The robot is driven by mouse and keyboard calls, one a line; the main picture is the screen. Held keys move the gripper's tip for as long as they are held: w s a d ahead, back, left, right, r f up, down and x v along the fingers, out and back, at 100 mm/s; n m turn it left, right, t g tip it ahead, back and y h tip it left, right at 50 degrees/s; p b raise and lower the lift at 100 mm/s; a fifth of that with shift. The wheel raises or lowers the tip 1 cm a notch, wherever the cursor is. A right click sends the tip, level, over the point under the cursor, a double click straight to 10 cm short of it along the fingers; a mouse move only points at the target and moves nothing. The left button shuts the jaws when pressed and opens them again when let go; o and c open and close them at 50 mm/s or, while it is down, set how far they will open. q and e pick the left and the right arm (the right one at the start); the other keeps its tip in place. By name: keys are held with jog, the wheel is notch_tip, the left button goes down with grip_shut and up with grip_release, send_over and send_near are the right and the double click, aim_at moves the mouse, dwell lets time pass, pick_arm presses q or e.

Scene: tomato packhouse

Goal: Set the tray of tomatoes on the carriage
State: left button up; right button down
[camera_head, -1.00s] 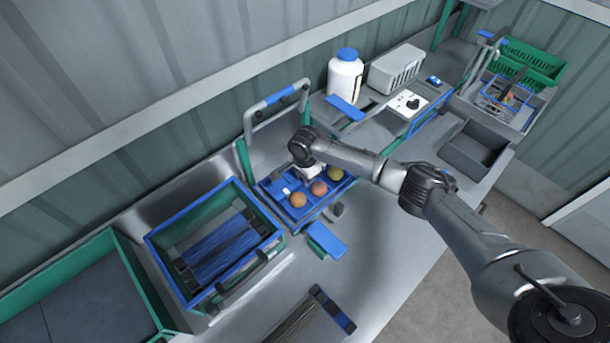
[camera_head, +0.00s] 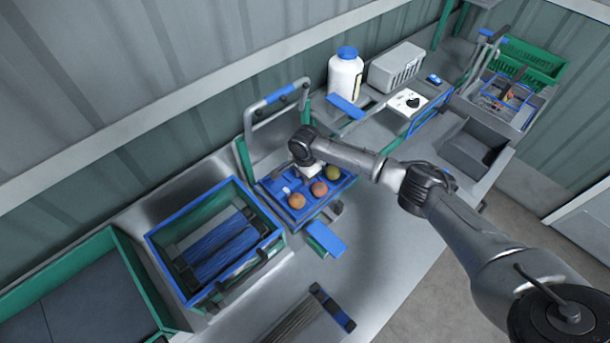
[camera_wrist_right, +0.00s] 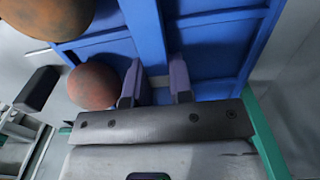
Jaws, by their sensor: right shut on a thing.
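The blue tray (camera_head: 350,183) holds three round tomatoes, orange (camera_head: 297,201), reddish (camera_head: 319,188) and olive-green (camera_head: 333,173), in a row along its front side. My right gripper (camera_head: 307,174) reaches down over the tray's middle behind the tomatoes. In the right wrist view its two fingers (camera_wrist_right: 155,88) stand on either side of a blue rib (camera_wrist_right: 146,32) of the tray and are shut on it. The tray is next to a frame with a grey, blue-banded handle (camera_head: 278,97). I cannot tell whether this frame is the carriage or whether the tray touches anything beneath it. My left gripper is out of view.
A blue-rimmed green crate (camera_head: 160,243) stands left of the tray. A white jar (camera_head: 345,77), a grey basket (camera_head: 396,66) and an empty dark bin (camera_head: 472,151) stand to the right. The bench (camera_head: 390,255) at front right is bare.

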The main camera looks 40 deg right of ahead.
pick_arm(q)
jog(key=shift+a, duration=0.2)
pick_arm(e)
jog(key=shift+f, duration=0.45)
jog(key=c, duration=0.9)
grip_release()
jog(key=shift+c, duration=0.2)
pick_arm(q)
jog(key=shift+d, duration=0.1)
pick_arm(e)
jog(key=shift+c, duration=0.3)
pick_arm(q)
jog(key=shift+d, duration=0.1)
pick_arm(e)
jog(key=shift+c, duration=1.3)
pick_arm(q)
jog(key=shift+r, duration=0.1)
